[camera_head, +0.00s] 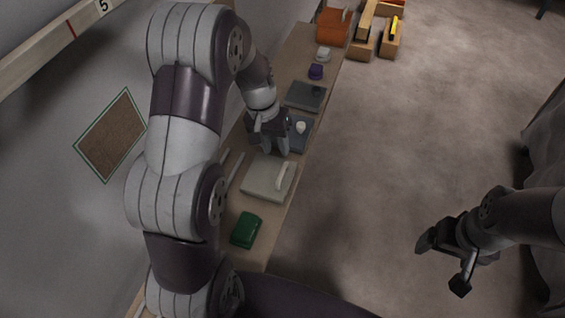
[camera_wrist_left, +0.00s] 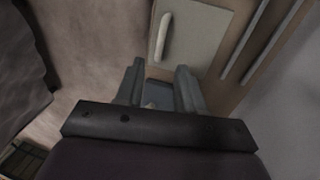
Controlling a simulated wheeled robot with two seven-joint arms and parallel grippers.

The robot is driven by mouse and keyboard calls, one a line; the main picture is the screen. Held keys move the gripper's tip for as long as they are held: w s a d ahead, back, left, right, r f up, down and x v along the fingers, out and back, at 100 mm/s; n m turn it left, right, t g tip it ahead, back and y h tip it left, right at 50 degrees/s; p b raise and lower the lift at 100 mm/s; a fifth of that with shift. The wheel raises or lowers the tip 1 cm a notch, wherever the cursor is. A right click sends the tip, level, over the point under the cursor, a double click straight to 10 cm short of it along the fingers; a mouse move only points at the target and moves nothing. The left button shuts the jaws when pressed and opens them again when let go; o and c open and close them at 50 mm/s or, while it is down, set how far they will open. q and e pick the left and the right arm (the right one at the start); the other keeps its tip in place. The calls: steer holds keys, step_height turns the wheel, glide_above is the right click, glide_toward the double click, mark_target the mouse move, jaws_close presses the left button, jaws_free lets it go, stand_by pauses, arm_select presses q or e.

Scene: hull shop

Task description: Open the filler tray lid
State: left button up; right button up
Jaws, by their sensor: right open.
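A pale box with a flat lid and a long whitish handle (camera_head: 262,182) lies on the bench; I take it to be the filler tray. Its lid looks shut, and it also shows in the left wrist view (camera_wrist_left: 202,38). My left gripper (camera_head: 276,150) is just past its far edge, pointing down, beside a grey-blue tray with a small white knob (camera_head: 303,130). In the left wrist view the two fingers (camera_wrist_left: 160,85) stand apart over a grey-blue surface, with nothing seen held between them. My right gripper (camera_head: 441,262) is open and empty above the floor, away from the bench.
The narrow wooden bench (camera_head: 257,257) runs along the wall. Thin strips lie by the wall.

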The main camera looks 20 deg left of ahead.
arm_select(q)
steer(key=b, duration=0.1)
glide_toward(281, 164)
steer(key=s+d+f, duration=0.3)
steer(key=shift+s+d+f, duration=0.25)
steer(key=shift+s+f, duration=0.15)
jaws_close()
stand_by(0.8)
